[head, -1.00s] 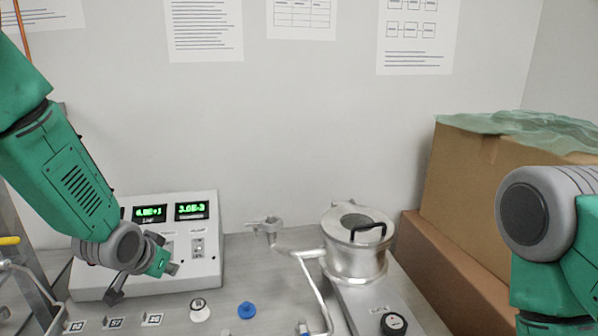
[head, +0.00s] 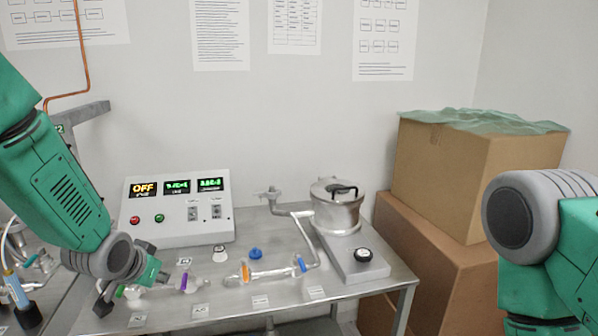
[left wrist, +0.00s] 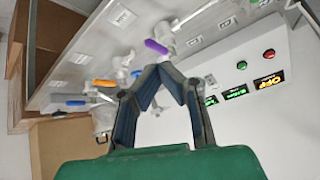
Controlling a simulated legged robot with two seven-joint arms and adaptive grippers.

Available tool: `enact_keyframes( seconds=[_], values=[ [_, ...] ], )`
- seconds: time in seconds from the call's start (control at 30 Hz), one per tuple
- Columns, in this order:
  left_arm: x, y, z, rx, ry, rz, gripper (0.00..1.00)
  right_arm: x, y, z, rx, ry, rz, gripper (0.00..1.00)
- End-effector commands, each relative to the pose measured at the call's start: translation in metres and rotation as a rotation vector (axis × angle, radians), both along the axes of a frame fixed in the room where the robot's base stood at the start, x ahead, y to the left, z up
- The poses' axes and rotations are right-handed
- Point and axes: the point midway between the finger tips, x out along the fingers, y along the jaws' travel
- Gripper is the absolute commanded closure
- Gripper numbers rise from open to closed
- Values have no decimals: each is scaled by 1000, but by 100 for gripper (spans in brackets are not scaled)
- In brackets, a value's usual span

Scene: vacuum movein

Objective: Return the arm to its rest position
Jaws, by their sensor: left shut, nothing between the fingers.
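My left arm (head: 65,195) comes in from the left, bent down over the left part of the metal table (head: 375,282). Its gripper (head: 130,290) is low in front of the control box (head: 178,212), over the table's left end, with glass valves just beyond and beside it. In the left wrist view the two fingers (left wrist: 172,72) meet at their tips, with nothing held between them. My right arm (head: 540,230) is at the right edge, bent, and its gripper is out of view.
Glass tubing with purple (head: 184,282), orange (head: 245,271) and blue (head: 300,263) valve handles lies along the table. A metal pot (head: 337,212) stands on a grey base. Cardboard boxes (head: 470,185) are stacked at the right. A grey bracket (head: 85,117) stands behind my left arm.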

Motion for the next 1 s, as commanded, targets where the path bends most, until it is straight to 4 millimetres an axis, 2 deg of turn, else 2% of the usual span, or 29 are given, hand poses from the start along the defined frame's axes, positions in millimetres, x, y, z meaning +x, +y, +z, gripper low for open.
enact_keyframes(
  seconds=[0.07, 0.37, 0.57, 0.63, 0.77, 0.87, 0.9, 1.0],
  values=[
    [-2, -2, -4, 0, 6, 0, 100, 0, 0, -1, 0, 1, 0, 60],
    [-33, -6, -62, -18, 76, 15, 100, 0, -1, -16, -1, -1, -1, 60],
    [-72, -6, -116, -38, 145, 33, 100, 0, -1, -30, -1, 0, -1, 60],
    [-90, -7, -140, -45, 176, 41, 100, 0, -1, -37, -1, 0, -1, 60],
    [-135, -10, -194, -56, 259, 63, 100, 0, -1, -54, 0, 0, 0, 60],
    [-189, -14, -246, -63, 347, 88, 100, 0, -1, -72, 0, 0, 0, 60],
    [-213, -15, -265, -66, 384, 100, 100, 0, -1, -80, 0, 0, 0, 60],
    [-271, -18, -304, -68, 471, 130, 100, 0, -1, -97, 0, 0, 0, 60]
  ],
)
